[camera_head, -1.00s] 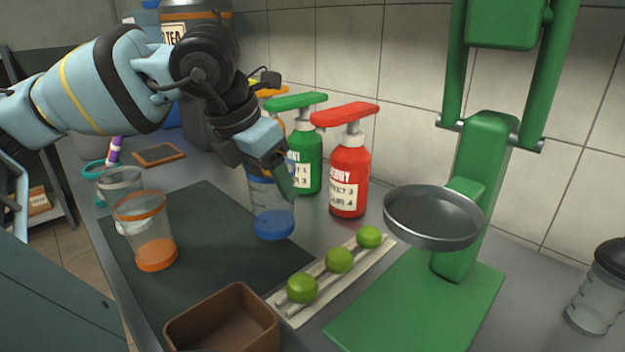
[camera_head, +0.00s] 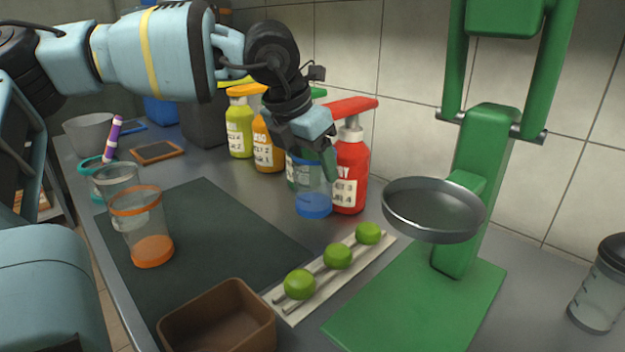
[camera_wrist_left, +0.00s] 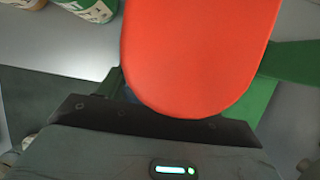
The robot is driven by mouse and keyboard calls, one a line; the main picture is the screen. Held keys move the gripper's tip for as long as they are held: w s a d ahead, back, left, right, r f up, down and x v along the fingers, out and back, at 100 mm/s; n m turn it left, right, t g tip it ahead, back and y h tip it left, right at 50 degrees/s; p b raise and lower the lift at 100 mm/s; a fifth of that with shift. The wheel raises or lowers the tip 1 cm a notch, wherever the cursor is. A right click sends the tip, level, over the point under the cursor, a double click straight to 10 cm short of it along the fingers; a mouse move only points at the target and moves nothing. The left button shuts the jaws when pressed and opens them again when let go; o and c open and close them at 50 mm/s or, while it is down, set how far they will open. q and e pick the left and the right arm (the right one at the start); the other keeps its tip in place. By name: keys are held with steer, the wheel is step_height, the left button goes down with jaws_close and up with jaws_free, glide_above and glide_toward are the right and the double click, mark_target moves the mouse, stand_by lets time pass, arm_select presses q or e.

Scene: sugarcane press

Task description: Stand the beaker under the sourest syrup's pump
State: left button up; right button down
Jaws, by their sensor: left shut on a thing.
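My left gripper (camera_head: 322,158) is shut on the clear beaker with the blue base (camera_head: 313,202). The beaker is upright, just in front of and left of the red pump bottle (camera_head: 352,160); I cannot tell if they touch or if its base rests on the counter. In the left wrist view the red pump head (camera_wrist_left: 195,50) lies across the gripper and hides most of the beaker. The green bottle (camera_head: 291,172) is largely hidden behind gripper and beaker. The orange bottle (camera_head: 266,150) and yellow bottle (camera_head: 239,125) stand further left. My right gripper is not in view.
A green press (camera_head: 480,200) with a metal pan (camera_head: 433,225) stands right. Limes (camera_head: 338,255) lie on a rack in front. A brown box (camera_head: 218,320), an orange-based beaker (camera_head: 152,250) and a dark mat (camera_head: 215,230) are left. A lidded jar (camera_head: 597,300) stands far right.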

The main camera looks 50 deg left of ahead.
mark_target(311, 179)
arm_select(q)
steer(key=shift+f, duration=0.55)
steer(key=shift+f+b, duration=0.35)
steer(key=shift+f, duration=0.85)
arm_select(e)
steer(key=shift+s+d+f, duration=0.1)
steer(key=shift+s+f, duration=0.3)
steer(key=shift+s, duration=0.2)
arm_select(q)
steer(key=shift+f, duration=0.15)
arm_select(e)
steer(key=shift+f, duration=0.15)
arm_select(q)
steer(key=o, duration=1.4)
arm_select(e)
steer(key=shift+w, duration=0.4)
